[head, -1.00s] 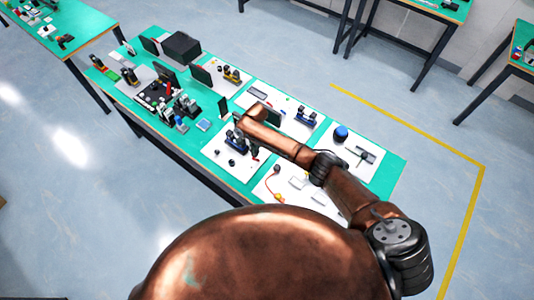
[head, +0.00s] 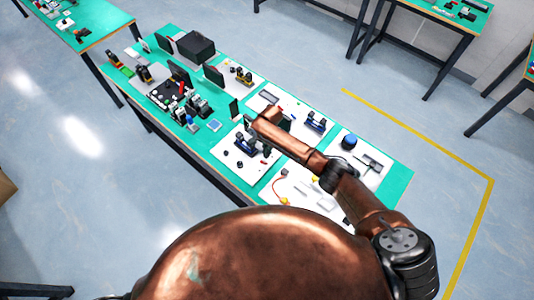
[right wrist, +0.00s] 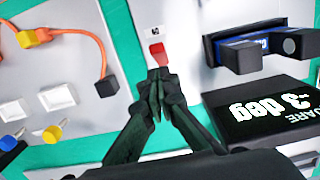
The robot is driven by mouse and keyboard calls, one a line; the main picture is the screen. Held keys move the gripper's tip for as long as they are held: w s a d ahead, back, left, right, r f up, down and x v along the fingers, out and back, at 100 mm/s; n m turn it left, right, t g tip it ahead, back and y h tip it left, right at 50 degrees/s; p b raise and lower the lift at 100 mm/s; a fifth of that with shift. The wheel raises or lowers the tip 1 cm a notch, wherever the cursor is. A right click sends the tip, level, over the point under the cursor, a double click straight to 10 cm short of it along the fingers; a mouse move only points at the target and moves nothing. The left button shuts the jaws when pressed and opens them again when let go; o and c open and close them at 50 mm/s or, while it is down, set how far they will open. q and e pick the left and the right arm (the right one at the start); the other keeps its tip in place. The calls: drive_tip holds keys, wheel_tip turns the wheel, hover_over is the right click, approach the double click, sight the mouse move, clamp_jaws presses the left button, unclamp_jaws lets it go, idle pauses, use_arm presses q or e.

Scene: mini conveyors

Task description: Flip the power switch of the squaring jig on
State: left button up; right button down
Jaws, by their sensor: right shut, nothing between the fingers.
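The power switch (right wrist: 157,52) is a small red rocker below a small printed label in the right wrist view. It sits on a white board beside the squaring jig. The jig (right wrist: 240,52) has a blue body with black blocks, and a black display (right wrist: 240,132) near it reads "3 deg" upside down. My right gripper (right wrist: 158,76) is shut and empty, its fingertips at the near edge of the red rocker; I cannot tell if they touch it. My left gripper is not in view.
An orange cable (right wrist: 92,42) with plugs lies on the neighbouring board at the left of the wrist view, near white blocks (right wrist: 56,97). In the head view other stations and a black box (head: 195,46) stand along the green table (head: 398,180).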

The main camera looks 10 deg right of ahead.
wheel_tip(320, 180, up, 12)
drive_tip(key=d+p, duration=0.1)
drive_tip(key=shift+w+f, duration=0.15)
drive_tip(key=shift+w, duration=0.2)
idle(0.6)
